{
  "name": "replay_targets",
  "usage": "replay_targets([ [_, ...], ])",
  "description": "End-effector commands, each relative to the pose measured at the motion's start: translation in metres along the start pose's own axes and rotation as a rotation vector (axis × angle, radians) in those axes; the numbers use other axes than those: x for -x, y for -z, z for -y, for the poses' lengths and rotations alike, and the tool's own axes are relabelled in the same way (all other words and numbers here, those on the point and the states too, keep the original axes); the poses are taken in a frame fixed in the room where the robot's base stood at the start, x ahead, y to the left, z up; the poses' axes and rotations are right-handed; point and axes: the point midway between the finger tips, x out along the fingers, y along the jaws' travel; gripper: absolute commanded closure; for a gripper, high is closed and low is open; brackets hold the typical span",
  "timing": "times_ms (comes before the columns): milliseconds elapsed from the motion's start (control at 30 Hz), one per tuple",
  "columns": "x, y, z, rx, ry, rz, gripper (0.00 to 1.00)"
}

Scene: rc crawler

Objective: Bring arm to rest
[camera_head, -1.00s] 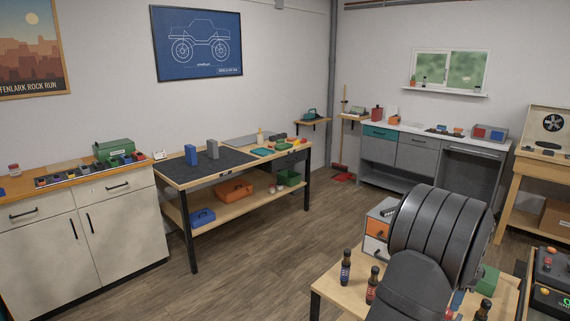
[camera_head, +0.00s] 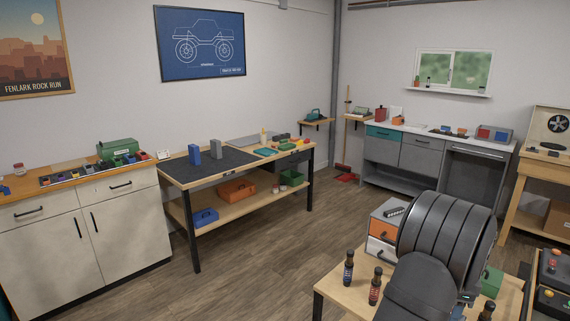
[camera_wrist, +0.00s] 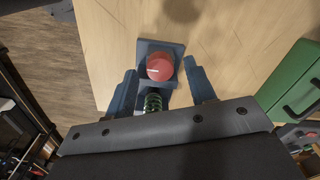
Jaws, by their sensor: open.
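My gripper (camera_wrist: 161,88) shows in the wrist view with its two blue-grey fingers apart. Between and just beyond the fingers is a blue-grey block (camera_wrist: 174,46) with a round red cap (camera_wrist: 160,67) on it. A green coil spring (camera_wrist: 153,103) shows between the fingers, nearer to my wrist. I see no finger clearly closed on either; whether they touch the block I cannot tell. In the head view my dark arm reaches over the front-right wooden table (camera_head: 336,291) and hides the gripper's fingertips.
Two small bottles (camera_head: 348,268) (camera_head: 375,287) stand on that table left of my arm. A drawer unit (camera_head: 382,228) stands behind them, close to the arm. A green box (camera_wrist: 298,90) is at the right in the wrist view. The floor toward the long workbench (camera_head: 250,186) is clear.

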Motion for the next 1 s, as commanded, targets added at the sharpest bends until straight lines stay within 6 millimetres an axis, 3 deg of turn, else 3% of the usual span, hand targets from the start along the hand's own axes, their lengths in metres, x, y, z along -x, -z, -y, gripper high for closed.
replay_targets([
  [833, 0.165, 0.000, 0.001, 0.000, 0.005, -0.003, 0.50],
  [867, 0.170, 0.000, 0.000, 0.000, 0.004, -0.002, 0.50],
  [900, 0.154, 0.000, -0.001, 0.000, -0.003, 0.001, 0.50],
  [1000, 0.133, -0.001, -0.001, 0.000, -0.004, 0.002, 0.50],
])
